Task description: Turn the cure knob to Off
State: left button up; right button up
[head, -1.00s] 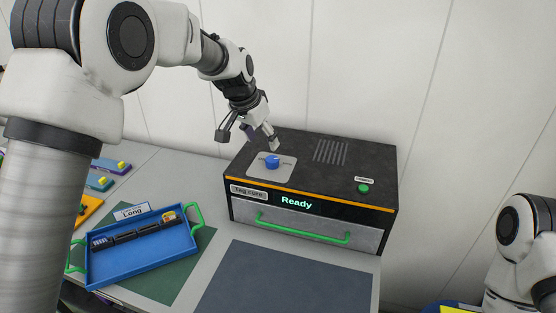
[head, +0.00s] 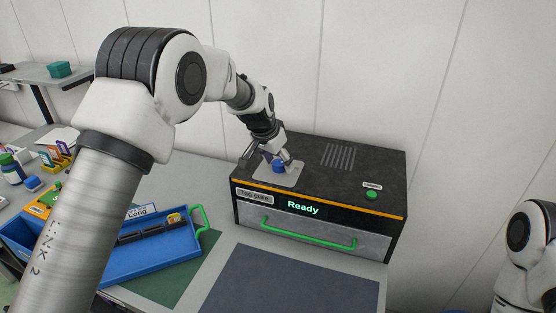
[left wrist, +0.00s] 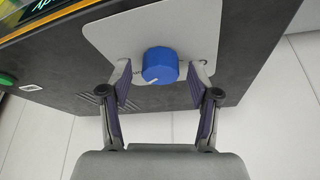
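The blue cure knob (head: 279,166) sits on a light grey plate (head: 290,181) on top of the black Tag cure box (head: 325,178), whose display reads Ready. In the left wrist view the knob (left wrist: 160,66) has a pale pointer mark on its lower edge; its labels are too small or hidden to read. My left gripper (head: 278,163) is over the plate at the knob. In the left wrist view its fingers (left wrist: 158,82) stand open on both sides of the knob, with gaps visible. My right gripper is out of view; only part of my right arm shows.
A green button (head: 371,195) sits on the box's right top, with a vent behind. The drawer with its green handle (head: 308,236) is shut. A blue tray (head: 160,258) holding a dark strip lies left. A dark mat (head: 290,284) in front is clear.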

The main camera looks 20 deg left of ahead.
pick_arm(q)
jog(key=c, duration=0.9)
